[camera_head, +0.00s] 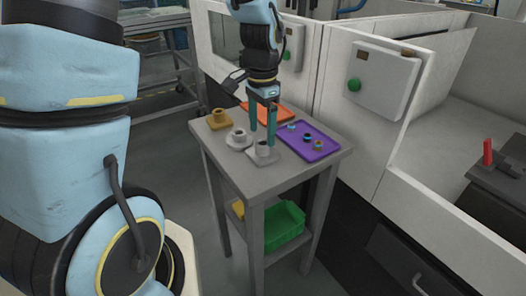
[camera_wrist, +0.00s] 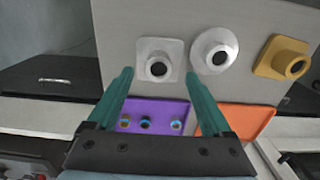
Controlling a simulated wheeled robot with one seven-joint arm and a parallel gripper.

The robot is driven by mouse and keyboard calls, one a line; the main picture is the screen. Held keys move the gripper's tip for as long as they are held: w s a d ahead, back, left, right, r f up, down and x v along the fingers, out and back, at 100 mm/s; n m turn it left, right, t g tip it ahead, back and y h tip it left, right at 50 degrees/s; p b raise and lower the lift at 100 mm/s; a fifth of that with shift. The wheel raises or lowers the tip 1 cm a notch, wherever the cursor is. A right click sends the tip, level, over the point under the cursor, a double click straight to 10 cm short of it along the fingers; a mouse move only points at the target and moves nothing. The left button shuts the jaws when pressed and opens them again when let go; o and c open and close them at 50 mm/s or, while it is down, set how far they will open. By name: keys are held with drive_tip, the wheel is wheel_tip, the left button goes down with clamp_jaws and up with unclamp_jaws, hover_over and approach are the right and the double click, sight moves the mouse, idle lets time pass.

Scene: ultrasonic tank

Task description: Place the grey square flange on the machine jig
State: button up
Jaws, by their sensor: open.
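The grey square flange (camera_head: 264,157) lies on the near edge of the small grey table, its round collar facing up. It also shows in the wrist view (camera_wrist: 150,77), between and beyond the two green fingertips. My gripper (camera_head: 262,137) is open and empty, pointing down above the table close to this flange; I cannot tell the exact height. A dark fixture with a red handle (camera_head: 488,152), which looks like the machine jig (camera_head: 503,182), sits inside the machine bay at the far right. Nothing lies visibly on it.
On the table (camera_head: 203,134) are a silver round flange (camera_head: 239,143), a gold square flange (camera_head: 219,121), an orange tray (camera_head: 286,114) and a purple tray (camera_head: 324,150) with small rings. A green bin (camera_head: 284,228) is on the lower shelf. White machine walls (camera_head: 425,212) stand right.

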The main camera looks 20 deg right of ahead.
sight(262, 144)
wheel_tip(262, 144, down, 4)
drive_tip(key=shift+s+f+p, duration=0.15)
drive_tip(key=shift+f+p, duration=0.1)
drive_tip(key=shift+p, duration=0.2)
clamp_jaws()
idle(0.4)
